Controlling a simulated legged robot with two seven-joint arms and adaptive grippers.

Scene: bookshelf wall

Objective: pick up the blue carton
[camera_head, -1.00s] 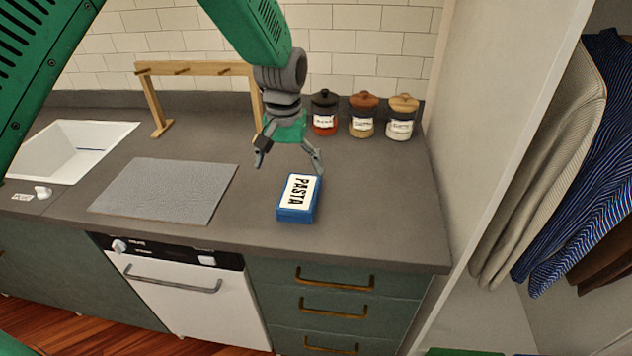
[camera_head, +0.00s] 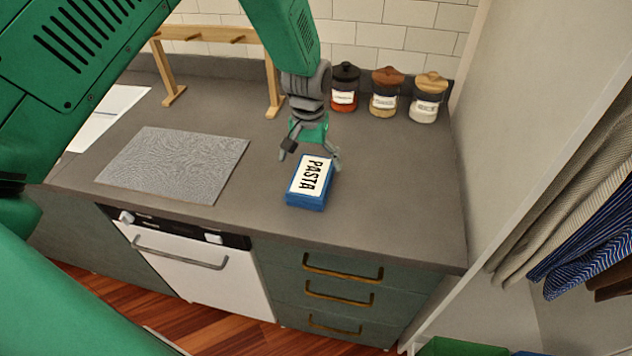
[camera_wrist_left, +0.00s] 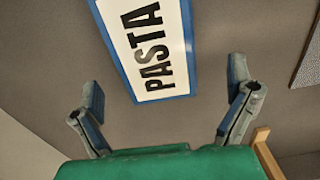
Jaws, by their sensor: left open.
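The blue carton (camera_head: 311,183) has a white label reading PASTA and lies flat on the grey counter. In the left wrist view the carton (camera_wrist_left: 150,45) shows at the top, ahead of and between the open fingers. My left gripper (camera_head: 311,156) is open and empty at the carton's far end, with its fingers spread to either side. In the left wrist view the gripper (camera_wrist_left: 166,98) has a clear gap between each finger and the carton. Whether the fingertips are level with the carton cannot be told. My right gripper is not in view.
Three lidded jars, including one with a black lid (camera_head: 344,88), stand at the back right. A wooden rack (camera_head: 274,85) stands behind the gripper. A grey mat (camera_head: 172,165) lies to the left. The counter (camera_head: 400,190) right of the carton is clear.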

